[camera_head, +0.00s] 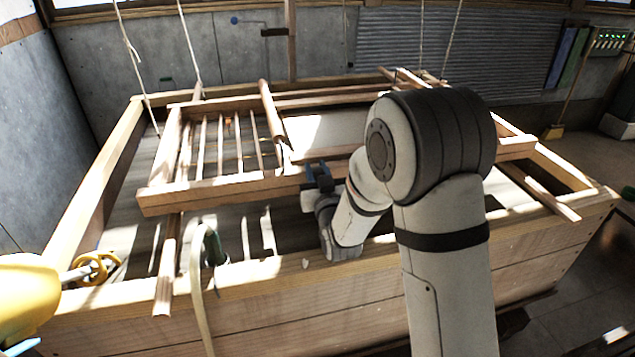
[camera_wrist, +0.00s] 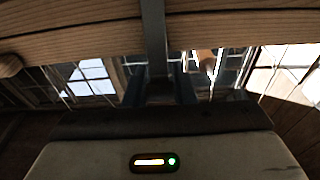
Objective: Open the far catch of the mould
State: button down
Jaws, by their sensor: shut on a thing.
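The mould (camera_head: 215,190), a pale wooden frame with several slats, hangs on cords over a big wooden vat. My gripper (camera_head: 319,176) is at the mould's near long rail, right of the slatted part. In the wrist view, my gripper (camera_wrist: 160,90) has its bluish fingers shut on a dark upright bar (camera_wrist: 153,35), which crosses in front of a wooden beam (camera_wrist: 80,38). The bar may be part of a catch, but I cannot tell which one. My fingertips are small and partly hidden in the head view. No other catch shows clearly.
The vat's near wall (camera_head: 420,262) runs below my arm. A yellow object with a handwheel (camera_head: 95,268) stands at the left. Cords hang above the mould.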

jog(key=b, duration=0.3)
jog(key=shift+s+d+f+t, duration=0.25)
jog(key=shift+d+f+t, duration=0.05)
jog(key=shift+f+t, duration=0.1)
jog(key=shift+s+r+b, duration=0.1)
jog(key=shift+r+b, duration=0.05)
jog(key=shift+b, duration=0.35)
jog(key=shift+r, duration=0.1)
jog(key=c, duration=1.2)
grip_release()
jog(key=shift+s, duration=0.1)
notch_tip(320, 180, up, 10)
jog(key=shift+p, duration=0.35)
